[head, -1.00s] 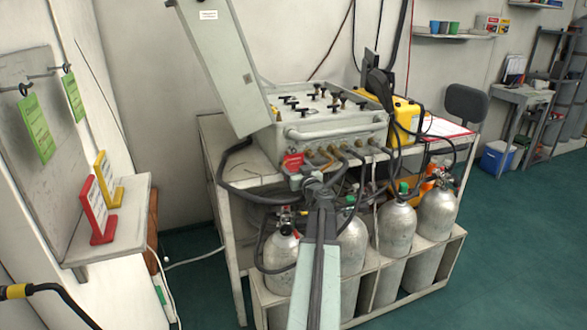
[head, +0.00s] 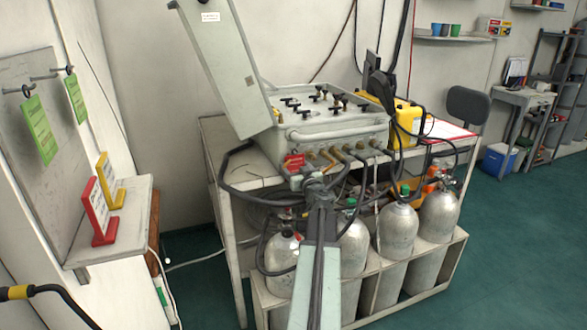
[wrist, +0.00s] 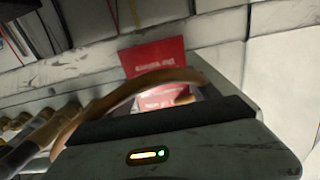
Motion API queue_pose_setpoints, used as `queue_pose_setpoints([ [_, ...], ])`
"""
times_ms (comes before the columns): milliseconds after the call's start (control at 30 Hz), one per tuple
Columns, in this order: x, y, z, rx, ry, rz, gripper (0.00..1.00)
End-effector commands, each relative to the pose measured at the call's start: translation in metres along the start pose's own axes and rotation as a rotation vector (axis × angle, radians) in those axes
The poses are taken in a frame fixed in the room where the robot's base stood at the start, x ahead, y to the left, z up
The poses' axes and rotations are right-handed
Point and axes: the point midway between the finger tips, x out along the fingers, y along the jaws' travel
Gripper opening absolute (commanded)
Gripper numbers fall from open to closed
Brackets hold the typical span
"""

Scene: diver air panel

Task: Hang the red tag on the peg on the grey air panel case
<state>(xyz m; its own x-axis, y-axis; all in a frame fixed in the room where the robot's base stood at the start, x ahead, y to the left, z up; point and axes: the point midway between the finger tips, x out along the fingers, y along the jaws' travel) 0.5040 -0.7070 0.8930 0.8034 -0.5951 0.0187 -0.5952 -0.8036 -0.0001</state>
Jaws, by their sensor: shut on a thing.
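The red tag (head: 294,161) is at the lower left front corner of the grey air panel case (head: 330,133). My gripper (head: 312,181) is just below and right of the tag in the head view, shut on it. In the wrist view the red tag (wrist: 155,58) shows beyond my gripper's housing, with pale lettering upside down. A brown curved strip (wrist: 135,83) crosses in front of its lower part. The peg cannot be made out, and whether the tag touches the case cannot be told.
Brass fittings (head: 328,158) and dark hoses crowd the case front, right of the tag. Grey cylinders (head: 397,235) stand under the bench. Green tags (head: 39,130) hang on wall hooks at left, above a shelf with red (head: 97,212) and yellow stands.

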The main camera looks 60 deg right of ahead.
Motion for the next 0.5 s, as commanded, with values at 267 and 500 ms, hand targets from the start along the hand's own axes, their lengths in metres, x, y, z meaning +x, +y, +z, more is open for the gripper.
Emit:
queue_pose_setpoints([
  [267,0.0,-0.0003,0.0025,0.0,0.0,-0.001,0.32],
  [500,0.0,-0.0004,0.0054,0.0,0.0,-0.001,0.32],
])
